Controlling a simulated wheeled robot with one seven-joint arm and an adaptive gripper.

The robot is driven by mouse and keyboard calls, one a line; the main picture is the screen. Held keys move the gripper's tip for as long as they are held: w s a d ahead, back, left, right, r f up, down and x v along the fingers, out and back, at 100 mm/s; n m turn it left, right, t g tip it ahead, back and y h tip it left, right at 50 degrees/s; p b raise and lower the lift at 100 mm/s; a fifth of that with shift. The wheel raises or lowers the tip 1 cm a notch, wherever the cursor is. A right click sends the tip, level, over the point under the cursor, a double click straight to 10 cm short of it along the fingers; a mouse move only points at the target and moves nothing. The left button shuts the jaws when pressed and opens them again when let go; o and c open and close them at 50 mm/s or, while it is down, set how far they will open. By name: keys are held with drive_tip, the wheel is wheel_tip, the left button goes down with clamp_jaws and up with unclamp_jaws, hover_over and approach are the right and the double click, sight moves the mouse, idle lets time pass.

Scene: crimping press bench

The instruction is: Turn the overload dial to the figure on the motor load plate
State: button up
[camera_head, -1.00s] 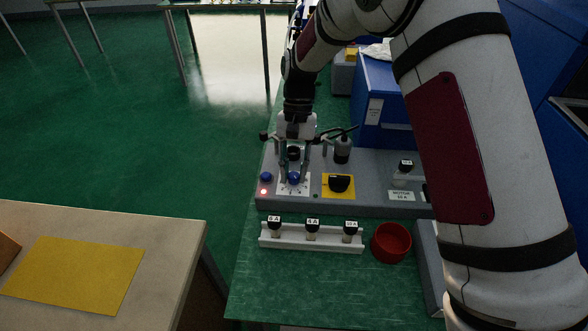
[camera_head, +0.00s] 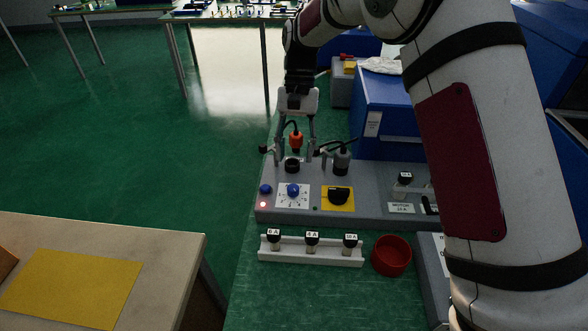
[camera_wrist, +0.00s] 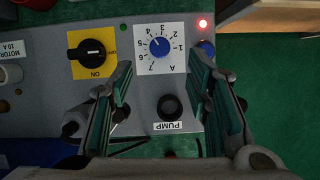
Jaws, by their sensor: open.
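The overload dial is a blue knob (camera_head: 293,190) on a white scale plate on the grey panel. In the wrist view the blue knob (camera_wrist: 158,47) shows a scale from 1 to 7 marked A; its small white mark seems to point near 4 to 5. My gripper (camera_head: 296,150) is open and empty above and behind the dial. In the wrist view the open fingers (camera_wrist: 162,75) are apart, with the dial beyond them. A motor plate (camera_head: 401,208) sits at the panel's right; it seems to read 10 A, also in the wrist view (camera_wrist: 10,49).
A black switch (camera_head: 338,195) on yellow is right of the dial. A red lamp (camera_head: 263,204) glows at left. A black ring marked PUMP (camera_wrist: 169,107) lies near the fingers. A white rack (camera_head: 310,252) of labelled fuses and a red bowl (camera_head: 391,256) stand in front.

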drive_tip(key=shift+v, duration=1.75)
drive_tip(key=shift+r, duration=0.1)
drive_tip(key=s+d+r+t+p, duration=0.2)
drive_tip(key=s+d+r, duration=0.45)
drive_tip(key=r, duration=0.25)
drive_tip(key=s+d+r+t+p, duration=0.1)
drive_tip(key=s+d+r+t, duration=0.1)
drive_tip(key=s+d+r, duration=0.5)
drive_tip(key=s+d+r+t+p, duration=0.1)
drive_tip(key=s+d, duration=0.3)
drive_tip(key=s, duration=0.6)
drive_tip(key=s+d+r+n+t+p, duration=0.1)
drive_tip(key=s+d+t+p, duration=0.1)
drive_tip(key=s, duration=0.8)
drive_tip(key=shift+s+d+t, duration=0.25)
drive_tip(key=shift+d+t, duration=0.55)
drive_tip(key=shift+d, duration=0.2)
drive_tip(key=shift+a, duration=0.1)
